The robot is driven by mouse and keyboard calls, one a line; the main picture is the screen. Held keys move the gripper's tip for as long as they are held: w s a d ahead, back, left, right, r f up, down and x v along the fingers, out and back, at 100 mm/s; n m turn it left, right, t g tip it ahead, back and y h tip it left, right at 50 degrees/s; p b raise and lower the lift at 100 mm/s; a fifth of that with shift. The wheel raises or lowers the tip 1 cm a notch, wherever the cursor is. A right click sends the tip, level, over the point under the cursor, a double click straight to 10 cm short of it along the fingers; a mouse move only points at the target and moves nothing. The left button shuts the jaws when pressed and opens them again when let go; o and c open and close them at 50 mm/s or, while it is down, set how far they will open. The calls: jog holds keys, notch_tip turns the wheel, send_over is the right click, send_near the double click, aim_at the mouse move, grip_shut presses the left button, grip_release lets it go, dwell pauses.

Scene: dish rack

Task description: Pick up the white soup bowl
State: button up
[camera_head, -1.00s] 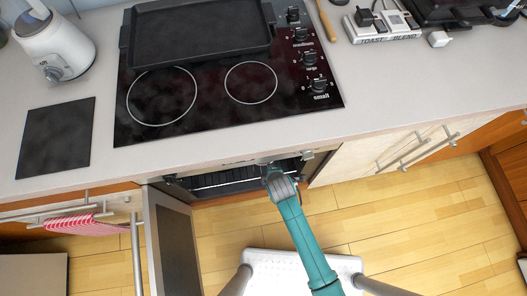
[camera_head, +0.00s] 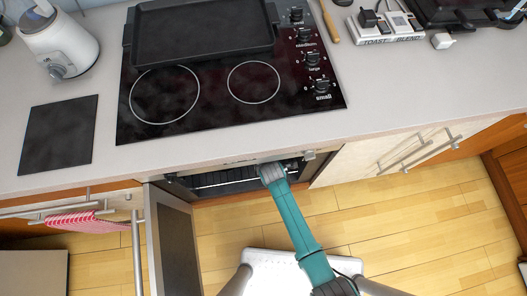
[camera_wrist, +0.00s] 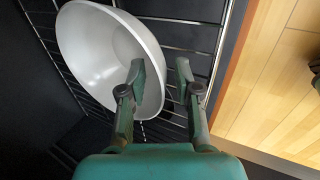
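The white bowl (camera_wrist: 100,55) sits tilted on a wire rack (camera_wrist: 190,38) inside the dark oven in the wrist view. My gripper (camera_wrist: 160,70) is open, with its two fingers apart near the bowl's right rim. The left finger overlaps the bowl's inside, and the right finger is just outside the rim. I cannot tell whether either finger touches the bowl. In the head view my arm reaches into the open oven (camera_head: 225,180) under the cooktop. The bowl and the fingertips are hidden there.
The oven door (camera_head: 175,245) stands open on the left, with a red-checked towel (camera_head: 85,221) beyond it. The counter edge and cooktop (camera_head: 220,90) are above my arm. A black griddle (camera_head: 203,32) rests on the cooktop. Wooden floor (camera_head: 400,225) is clear at right.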

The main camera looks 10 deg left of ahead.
grip_shut()
dwell(0.5)
